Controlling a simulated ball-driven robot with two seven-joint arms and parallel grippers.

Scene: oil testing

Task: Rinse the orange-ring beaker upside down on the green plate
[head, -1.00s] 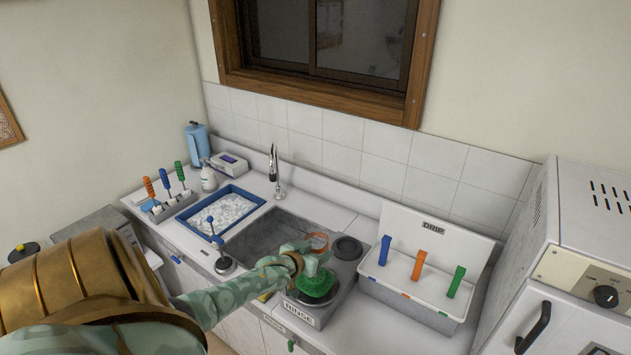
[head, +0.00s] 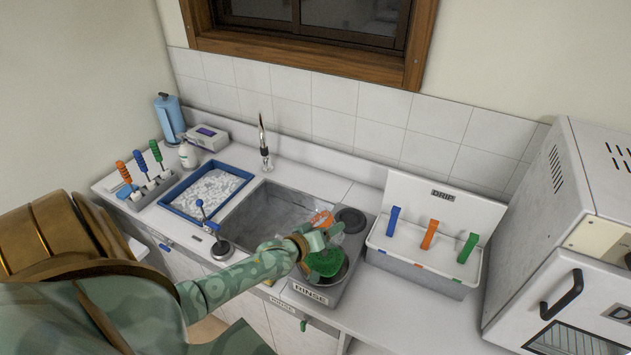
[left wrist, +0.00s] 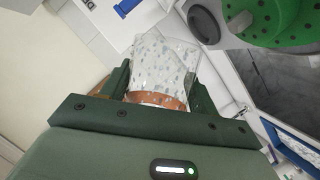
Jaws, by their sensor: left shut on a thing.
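My left gripper (head: 322,236) is shut on the clear orange-ring beaker (left wrist: 165,65). In the left wrist view the beaker lies between my dark green fingers, its glass is speckled with pale marks, and its orange ring is at the end near the palm. In the head view its orange ring (head: 320,218) shows just above my fingers; its tilt is hard to tell. The round green plate (head: 326,263) is on the grey rinse station, right beside and below my gripper. The plate's holes show in the left wrist view (left wrist: 284,28). My right gripper is not in view.
The sink (head: 262,216) lies left of the rinse station (head: 335,290). A white DRIP rack (head: 425,255) with blue, orange and green clips stands to the right. A blue tray (head: 172,210) and a brush stand (head: 150,188) are at left. A white oven (head: 590,215) bounds the right.

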